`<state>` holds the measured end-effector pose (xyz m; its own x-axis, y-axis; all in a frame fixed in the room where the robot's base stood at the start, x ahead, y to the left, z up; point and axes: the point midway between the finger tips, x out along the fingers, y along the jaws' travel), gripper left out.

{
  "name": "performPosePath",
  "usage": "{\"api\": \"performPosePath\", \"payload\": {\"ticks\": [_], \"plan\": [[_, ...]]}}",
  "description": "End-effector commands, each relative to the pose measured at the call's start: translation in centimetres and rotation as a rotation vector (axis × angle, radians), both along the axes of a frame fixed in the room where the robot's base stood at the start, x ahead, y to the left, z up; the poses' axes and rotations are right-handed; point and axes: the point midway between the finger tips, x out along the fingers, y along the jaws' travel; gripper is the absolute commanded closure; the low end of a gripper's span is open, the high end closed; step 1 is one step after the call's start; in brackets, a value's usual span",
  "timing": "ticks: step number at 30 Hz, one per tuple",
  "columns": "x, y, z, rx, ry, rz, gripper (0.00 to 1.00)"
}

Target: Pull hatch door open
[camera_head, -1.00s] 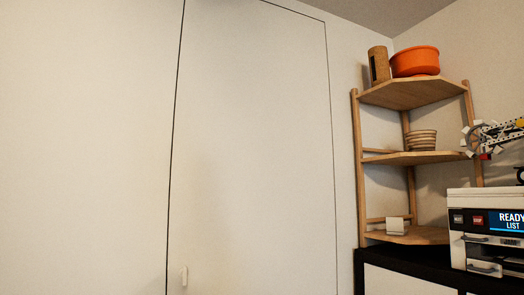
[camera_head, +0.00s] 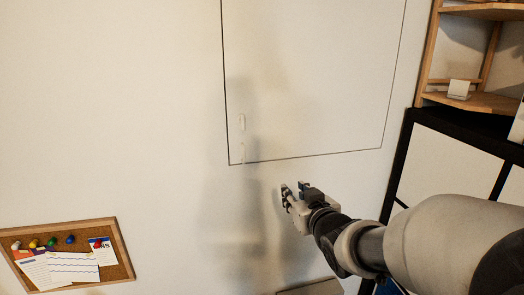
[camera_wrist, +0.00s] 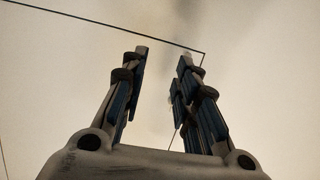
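The hatch door (camera_head: 320,75) is a pale flat panel in the wall, outlined by a thin dark seam. No gap shows along its seam. Its small white upright handle (camera_head: 241,122) is near the lower left corner. My gripper (camera_head: 294,187) is below the door's bottom edge, right of and lower than the handle, and apart from it. In the wrist view my gripper (camera_wrist: 163,62) has its two fingers spread with nothing between them. A corner of the dark seam shows by the right finger; I cannot clearly make out the handle there.
A cork board (camera_head: 122,250) with papers and pins is at the lower left. A wooden corner shelf (camera_head: 485,100) and a dark-framed cabinet (camera_head: 440,150) stand at the right. The wall left of the door is bare.

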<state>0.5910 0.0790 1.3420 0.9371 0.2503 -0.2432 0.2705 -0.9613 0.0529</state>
Motion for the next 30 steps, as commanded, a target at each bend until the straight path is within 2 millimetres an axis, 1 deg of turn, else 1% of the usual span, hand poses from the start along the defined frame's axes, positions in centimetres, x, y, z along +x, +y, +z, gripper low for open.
{"api": "performPosePath", "payload": {"ticks": [1,3,6,11,14,16,20,30], "plan": [[1.2,1.4,0.0,0.026,-0.038,0.044,0.72],[2.3,3.1,0.4,0.065,-0.101,0.104,0.72],[3.0,4.9,0.6,0.109,-0.162,0.165,0.72],[3.5,6.1,0.9,0.144,-0.205,0.207,0.72],[4.2,6.5,0.9,0.147,-0.209,0.21,0.72],[5.1,7.0,0.9,0.146,-0.209,0.211,0.72],[7.5,8.2,0.9,0.146,-0.21,0.211,0.72],[14.1,11.7,0.9,0.144,-0.209,0.209,0.72]]}}
